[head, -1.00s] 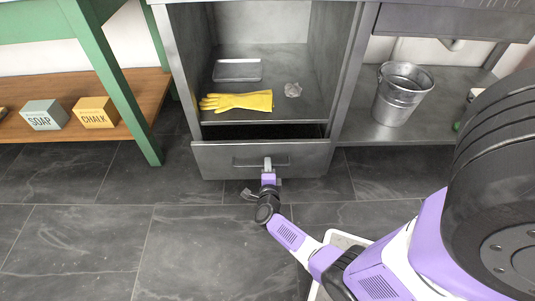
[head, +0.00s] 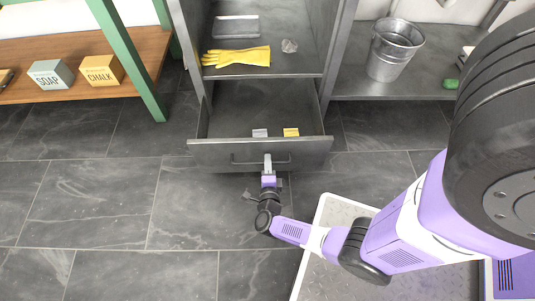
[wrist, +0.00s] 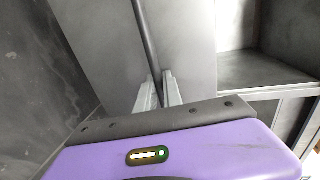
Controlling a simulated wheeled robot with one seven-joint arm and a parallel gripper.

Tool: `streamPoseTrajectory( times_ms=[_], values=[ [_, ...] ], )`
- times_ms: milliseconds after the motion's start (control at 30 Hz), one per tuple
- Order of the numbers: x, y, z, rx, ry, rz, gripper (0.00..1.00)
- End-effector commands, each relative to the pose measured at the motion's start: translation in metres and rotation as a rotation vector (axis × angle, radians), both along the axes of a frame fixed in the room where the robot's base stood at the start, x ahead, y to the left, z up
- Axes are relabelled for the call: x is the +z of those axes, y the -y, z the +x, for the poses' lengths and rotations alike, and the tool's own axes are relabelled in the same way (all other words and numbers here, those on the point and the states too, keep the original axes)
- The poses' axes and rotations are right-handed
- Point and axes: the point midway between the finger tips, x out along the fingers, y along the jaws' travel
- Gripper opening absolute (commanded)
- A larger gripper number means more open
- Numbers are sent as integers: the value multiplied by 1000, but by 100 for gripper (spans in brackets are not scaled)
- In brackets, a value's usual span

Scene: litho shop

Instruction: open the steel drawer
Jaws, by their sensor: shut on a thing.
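The steel drawer (head: 215,155) is at the bottom of the grey steel cabinet and stands well out, with its inside showing from above. A small grey item (head: 260,133) and a small yellow item (head: 291,132) lie inside it near the front. My gripper (head: 268,160) is shut on the bar handle (head: 240,160) in the middle of the drawer front. In the wrist view both fingers (wrist: 160,90) close around the handle bar (wrist: 146,38). The fingertips partly hide the handle.
A yellow glove (head: 237,56), a small tray (head: 236,26) and a crumpled lump (head: 289,46) lie on the open shelf above. A metal bucket (head: 394,50) stands at the right. Soap (head: 50,74) and chalk (head: 101,70) boxes sit on a wooden shelf at the left. The tiled floor in front is clear.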

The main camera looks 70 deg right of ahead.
Motion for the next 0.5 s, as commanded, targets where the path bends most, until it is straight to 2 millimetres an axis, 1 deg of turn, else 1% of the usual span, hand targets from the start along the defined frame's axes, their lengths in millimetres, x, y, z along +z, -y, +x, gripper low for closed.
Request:
streamPoseTrajectory(
  times_ms=[167, 467, 500],
  values=[
    [0, -5, -2, 0, -1, 0, 0],
    [0, -6, -2, 1, 0, 1, 0],
    [0, -6, -2, 1, 0, 1, 13]
  ],
)
